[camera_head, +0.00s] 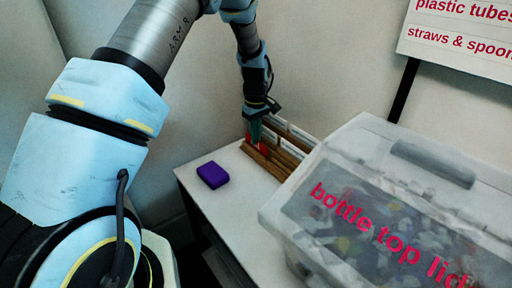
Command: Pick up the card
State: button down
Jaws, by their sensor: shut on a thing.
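Several cards stand in a brown slotted holder (264,165) on the white table, behind the clear bin. A red card (263,147) shows at the holder's left part, with white cards (294,134) to its right. My gripper (255,135) points down over the holder's left end. It is shut on a teal card (255,130), of which only a narrow part shows. The fingertips are small and partly hidden, and I cannot tell whether the teal card's lower edge is still in the slot.
A purple block (213,175) lies on the white table (215,205) left of the holder. A large clear lidded bin (290,205) marked "bottle top lids" fills the right front. A sign (460,30) hangs on the wall behind. The table's left front is bare.

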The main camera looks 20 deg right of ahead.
dwell(0.5)
notch_tip(320, 180, up, 10)
jog(key=b, duration=0.2)
jog(key=shift+b, duration=0.4)
dwell(1.0)
